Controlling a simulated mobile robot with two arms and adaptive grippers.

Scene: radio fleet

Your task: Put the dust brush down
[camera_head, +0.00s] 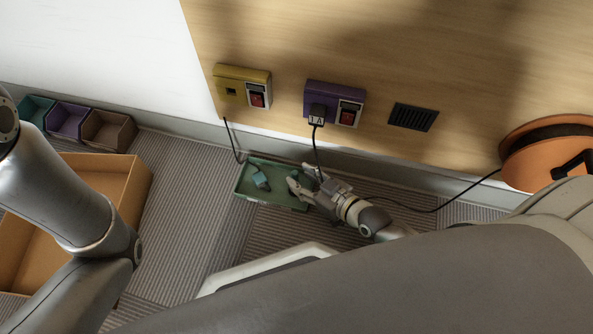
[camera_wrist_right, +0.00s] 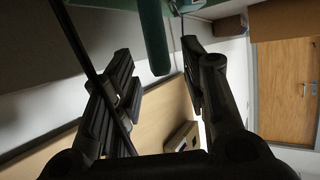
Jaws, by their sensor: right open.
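The dust brush (camera_head: 261,180) appears as a small teal piece lying in a shallow green tray (camera_head: 243,182) on the floor by the wall. In the right wrist view, a teal handle (camera_wrist_right: 153,38), likely the brush's, reaches down from the top between the fingers, with a gap on each side. Its bristles cannot be made out. My right gripper (camera_head: 299,181) is at the tray's right end, fingers apart and empty; it also shows open in the right wrist view (camera_wrist_right: 157,68). My left arm shows at the left, but its gripper is out of view.
A yellow box (camera_head: 242,84) and a purple box (camera_head: 334,100) with red switches are on the wood panel. A black cord (camera_head: 317,150) hangs from the purple one beside my right gripper. An orange reel (camera_head: 530,165) stands right. An open cardboard box (camera_head: 137,190) stands left.

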